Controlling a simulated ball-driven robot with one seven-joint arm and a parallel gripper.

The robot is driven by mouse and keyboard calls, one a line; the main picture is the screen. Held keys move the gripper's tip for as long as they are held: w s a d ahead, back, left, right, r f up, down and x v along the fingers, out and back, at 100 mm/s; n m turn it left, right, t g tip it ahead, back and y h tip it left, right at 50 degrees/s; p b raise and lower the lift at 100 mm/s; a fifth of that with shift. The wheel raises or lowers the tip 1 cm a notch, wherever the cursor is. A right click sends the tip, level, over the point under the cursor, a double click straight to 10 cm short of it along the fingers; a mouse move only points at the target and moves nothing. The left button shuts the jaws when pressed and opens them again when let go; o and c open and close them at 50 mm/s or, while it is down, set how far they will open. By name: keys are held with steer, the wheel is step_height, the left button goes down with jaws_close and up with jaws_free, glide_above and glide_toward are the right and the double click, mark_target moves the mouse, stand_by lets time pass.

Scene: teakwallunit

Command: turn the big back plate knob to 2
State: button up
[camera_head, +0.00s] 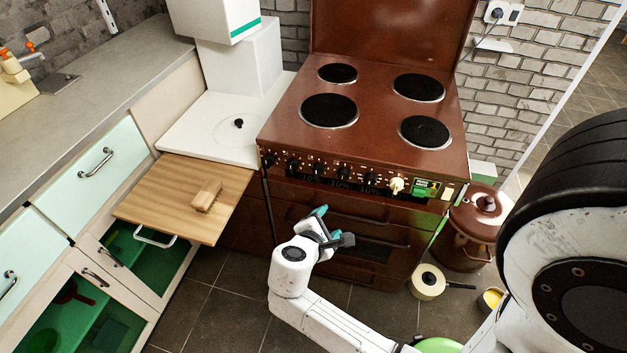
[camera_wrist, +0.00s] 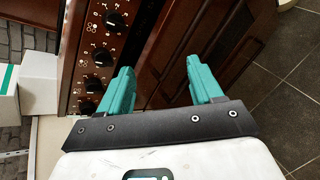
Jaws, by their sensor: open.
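The brown stove (camera_head: 290,120) has a row of black knobs (camera_head: 318,170) along its front panel, with one cream knob (camera_head: 396,185) towards the right. The marks by the knobs are too small to tell which is for the big back plate. In the wrist view, several black knobs (camera_wrist: 102,57) run down the panel, left of my fingers. My gripper (camera_head: 333,226) is in front of the stove, below the knob row. Its teal fingers (camera_wrist: 160,66) are apart with nothing between them, and touch no knob.
A pulled-out wooden board (camera_head: 150,200) with a brush (camera_head: 206,196) on it juts out left of my arm. A brown pot (camera_head: 478,225), a cream pan (camera_head: 427,281) and a yellow bowl (camera_head: 491,299) stand at the right. The floor before the stove is mostly clear.

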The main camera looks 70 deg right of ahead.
mark_target(316, 175)
steer(key=w+d+n+t+h+b, duration=0.2)
steer(key=w+d+n+h, duration=0.35)
steer(key=n, duration=0.55)
steer(key=d, duration=0.3)
steer(key=w+d, duration=0.1)
steer(key=d, duration=0.1)
steer(key=w+d, duration=0.1)
steer(key=d, duration=0.2)
steer(key=shift+w+d+p, duration=0.25)
steer(key=shift+d+p, duration=0.05)
steer(key=shift+d, duration=0.05)
steer(key=shift+c, duration=0.4)
steer(key=c, duration=1)
